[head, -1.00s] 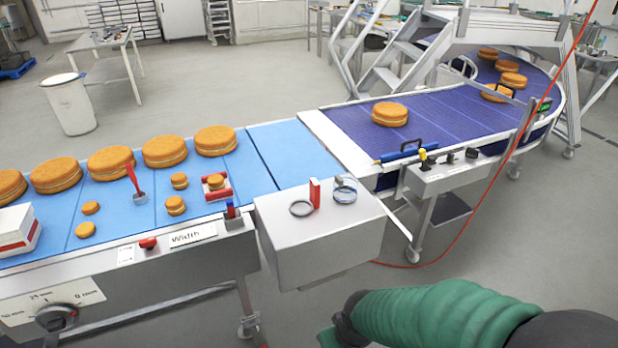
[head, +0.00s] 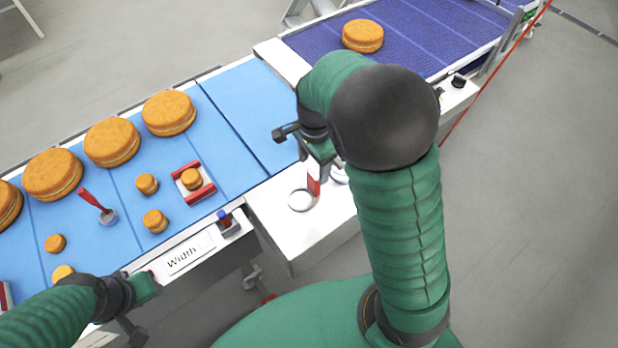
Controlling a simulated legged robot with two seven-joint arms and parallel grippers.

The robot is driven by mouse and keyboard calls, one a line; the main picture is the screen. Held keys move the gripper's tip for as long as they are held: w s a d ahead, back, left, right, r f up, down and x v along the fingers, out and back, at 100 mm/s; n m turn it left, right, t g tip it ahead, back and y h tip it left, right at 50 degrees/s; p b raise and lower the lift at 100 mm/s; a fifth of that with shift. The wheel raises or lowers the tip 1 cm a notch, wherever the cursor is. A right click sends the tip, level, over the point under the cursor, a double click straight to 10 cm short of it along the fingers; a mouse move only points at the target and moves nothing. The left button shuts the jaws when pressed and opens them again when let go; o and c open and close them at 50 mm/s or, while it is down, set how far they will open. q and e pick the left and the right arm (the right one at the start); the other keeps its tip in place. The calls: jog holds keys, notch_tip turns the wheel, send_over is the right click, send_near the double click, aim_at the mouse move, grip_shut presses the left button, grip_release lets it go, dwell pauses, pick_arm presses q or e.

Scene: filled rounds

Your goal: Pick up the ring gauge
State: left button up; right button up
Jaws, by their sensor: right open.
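A thin flat grey ring (head: 300,200), which looks like the ring gauge, lies on the white box top (head: 290,228) beside the conveyor. A small red upright block (head: 313,186) stands just right of it. A shiny round piece (head: 339,174) lies further right, mostly hidden behind my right arm, so I cannot tell its shape. My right gripper (head: 302,152) is open and empty, above and behind the ring, apart from it. My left gripper (head: 142,308) is low at the left, over the conveyor's front edge; I cannot tell its jaw state.
Large filled rounds (head: 112,142) line the blue belt (head: 232,105), with several small ones nearer. A red-handled tool (head: 97,206) and a red holder with a small round (head: 193,180) also sit there. A purple conveyor (head: 420,30) continues at upper right. Floor at right is clear.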

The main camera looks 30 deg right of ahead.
send_over(311, 192)
jog(key=f, duration=0.4)
jog(key=shift+s+d+f, duration=0.15)
jog(key=shift+s+f, duration=0.25)
jog(key=f, duration=0.1)
jog(key=w+f, duration=0.1)
jog(key=f, duration=0.1)
jog(key=shift+w+f+p, duration=0.3)
jog(key=shift+f, duration=0.05)
jog(key=f, duration=0.2)
jog(key=shift+s+f+p, duration=0.3)
jog(key=shift+f, duration=0.05)
jog(key=shift+s+f, duration=0.1)
jog(key=shift+f, duration=0.45)
jog(key=shift+c, duration=0.4)
jog(key=shift+w, duration=0.25)
jog(key=shift+c, duration=1.3)
jog(key=shift+s, duration=0.15)
jog(key=c, duration=0.9)
grip_shut()
pick_arm(q)
jog(key=shift+w+r, duration=0.4)
jog(key=shift+r, duration=0.05)
